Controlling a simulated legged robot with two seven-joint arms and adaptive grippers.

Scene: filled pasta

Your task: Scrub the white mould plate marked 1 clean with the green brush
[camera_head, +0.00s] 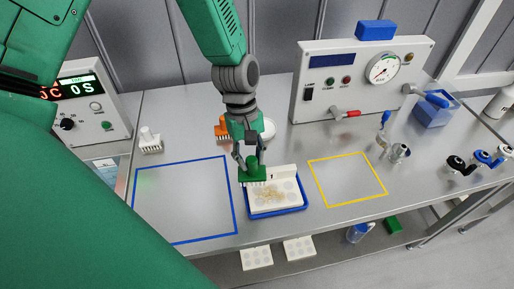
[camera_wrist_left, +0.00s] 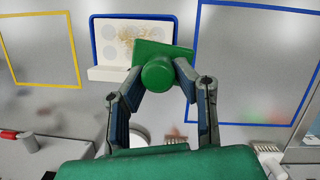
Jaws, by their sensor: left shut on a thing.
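The white mould plate (camera_head: 284,192) lies in a blue-rimmed tray (camera_head: 277,213) on the bench. A "1" shows on its raised back edge, and brownish residue is spread over its middle. It also shows in the left wrist view (camera_wrist_left: 112,40). My left gripper (camera_head: 250,163) is shut on the green brush (camera_head: 254,175), which also shows in the left wrist view (camera_wrist_left: 158,72). The brush is held bristles down at the plate's left edge, overlapping it in view. I cannot tell whether the bristles touch the plate. My right gripper is not in view.
A blue outlined square (camera_head: 236,207) lies left of the tray and a yellow one (camera_head: 314,180) right; both are empty. A white brush (camera_head: 150,141) stands at the back left. An orange brush (camera_head: 221,129) and a round white item (camera_head: 269,129) stand behind my gripper. A control box (camera_head: 340,95) stands behind.

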